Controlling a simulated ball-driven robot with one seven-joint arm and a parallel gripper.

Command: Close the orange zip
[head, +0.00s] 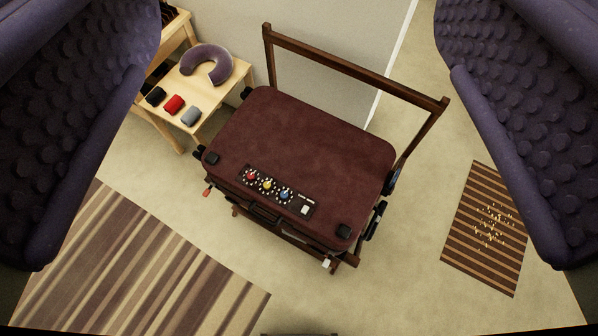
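A dark maroon suitcase (310,140) lies flat, lid up, on a dark wooden rack. A small orange-red tab (207,192) shows at its left front corner; it may be the orange zip's pull. The zip's track and how far it is closed are too small or hidden to tell. A white tab (326,263) is at the front right corner and a blue piece (393,180) on the right side. My gripper (300,268) has its two purple, bumpy fingers wide apart at the picture's left and right edges. It is open and empty, above and apart from the suitcase.
A panel with red, yellow and blue dials (268,186) is on the suitcase's front. The rack's backrest (350,68) rises behind. A wooden bench (220,98) holds a neck pillow (207,62) and small rolls. A striped rug (130,275) and slatted mat (480,255) lie on open floor.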

